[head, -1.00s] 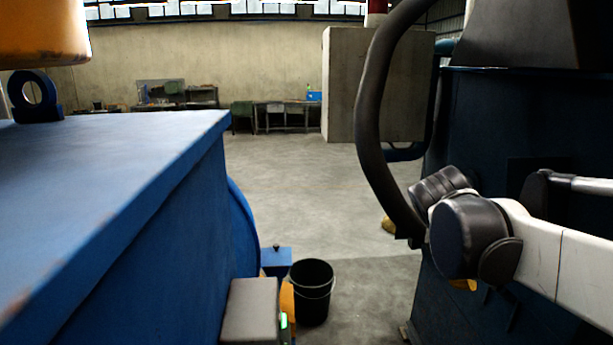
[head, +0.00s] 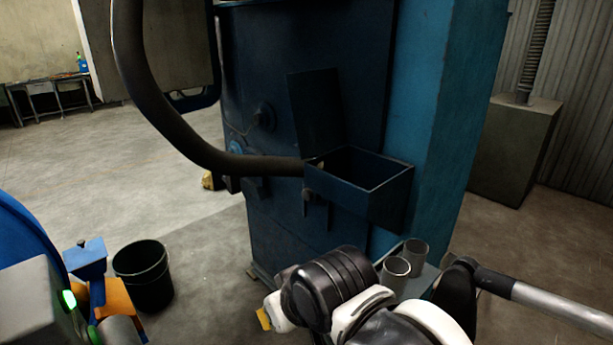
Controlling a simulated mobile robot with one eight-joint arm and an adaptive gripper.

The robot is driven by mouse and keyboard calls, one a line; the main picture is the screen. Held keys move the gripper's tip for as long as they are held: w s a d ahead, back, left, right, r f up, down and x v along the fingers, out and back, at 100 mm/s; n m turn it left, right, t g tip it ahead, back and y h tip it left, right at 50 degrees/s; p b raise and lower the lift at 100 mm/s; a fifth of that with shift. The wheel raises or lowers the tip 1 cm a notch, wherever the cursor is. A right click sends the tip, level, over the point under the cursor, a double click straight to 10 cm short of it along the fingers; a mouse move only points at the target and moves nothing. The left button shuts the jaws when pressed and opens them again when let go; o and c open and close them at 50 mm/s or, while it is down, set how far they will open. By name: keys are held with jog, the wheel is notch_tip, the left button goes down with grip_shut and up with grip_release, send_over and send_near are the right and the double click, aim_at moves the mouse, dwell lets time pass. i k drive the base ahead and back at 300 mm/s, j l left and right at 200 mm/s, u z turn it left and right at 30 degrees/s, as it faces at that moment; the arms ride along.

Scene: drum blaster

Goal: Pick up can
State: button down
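Two grey metallic cylinders that look like cans stand upright side by side, a nearer one (head: 395,276) and a farther one (head: 416,252). They are on a light ledge (head: 425,279) beside the blue machine, at the lower right of the head view. My arm's black joint and white links are in front of and just left of them, hiding part of the ledge. A small yellow piece shows at the arm's lower left end. No gripper fingers can be made out, so I cannot see where my gripper is relative to the cans.
The tall blue machine (head: 455,130) with an open box (head: 375,195) and a thick dark hose (head: 150,100) stands ahead. A black bucket (head: 145,280) is on the floor at the left. Open floor (head: 120,165) lies between bucket and far wall.

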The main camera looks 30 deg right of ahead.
aim_at(413, 259)
jog(key=z, duration=1.65)
jog(key=k+l+u, duration=0.2)
jog(key=l, duration=0.2)
jog(key=l+u, duration=0.2)
jog(key=l, duration=0.15)
jog(key=k+l+u, duration=0.15)
jog(key=l, duration=0.2)
jog(key=k+l+u, duration=0.2)
jog(key=l, duration=0.15)
jog(key=i, duration=0.1)
